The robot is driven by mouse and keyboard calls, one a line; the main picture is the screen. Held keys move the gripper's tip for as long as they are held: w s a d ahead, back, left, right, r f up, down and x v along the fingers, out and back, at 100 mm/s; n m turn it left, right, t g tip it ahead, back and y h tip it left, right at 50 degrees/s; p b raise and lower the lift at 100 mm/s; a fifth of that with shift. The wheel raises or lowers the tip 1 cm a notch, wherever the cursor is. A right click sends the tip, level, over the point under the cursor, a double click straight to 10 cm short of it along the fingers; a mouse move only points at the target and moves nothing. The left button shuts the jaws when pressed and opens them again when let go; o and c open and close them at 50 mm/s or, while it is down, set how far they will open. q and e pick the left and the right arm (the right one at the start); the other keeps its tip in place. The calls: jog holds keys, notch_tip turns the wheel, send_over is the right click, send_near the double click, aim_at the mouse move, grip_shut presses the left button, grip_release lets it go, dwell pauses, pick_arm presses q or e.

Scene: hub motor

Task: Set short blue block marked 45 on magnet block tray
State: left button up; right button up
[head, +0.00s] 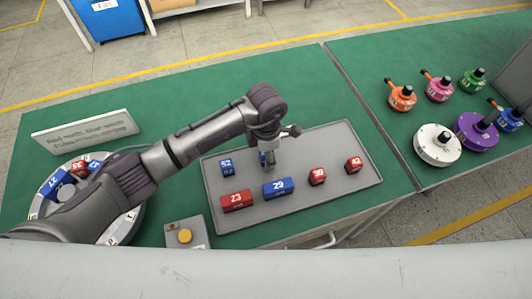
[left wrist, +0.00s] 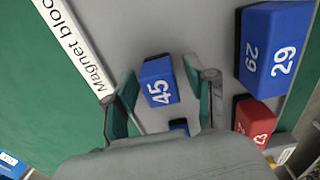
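My left gripper (head: 267,160) is low over the grey magnet block tray (head: 340,195) in the head view. In the left wrist view its fingers (left wrist: 162,85) are open on either side of the short blue block marked 45 (left wrist: 160,82). Gaps show between the block and both fingers. The block appears to rest on the tray surface, inside its labelled edge (left wrist: 78,45). In the head view the gripper mostly hides this block. My right gripper is not in view.
The tray also holds a blue block 52 (head: 227,168), a red 23 (head: 237,200), a blue 29 (head: 278,188) and two small red blocks (head: 318,176). A round part with blocks (head: 125,222) lies left, a yellow button (head: 185,236) in front. Coloured hubs (head: 437,145) stand right.

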pick_arm(q)
jog(key=shift+r, duration=0.4)
notch_tip(320, 180, up, 12)
jog(key=b, duration=0.2)
jog(key=shift+f, duration=0.25)
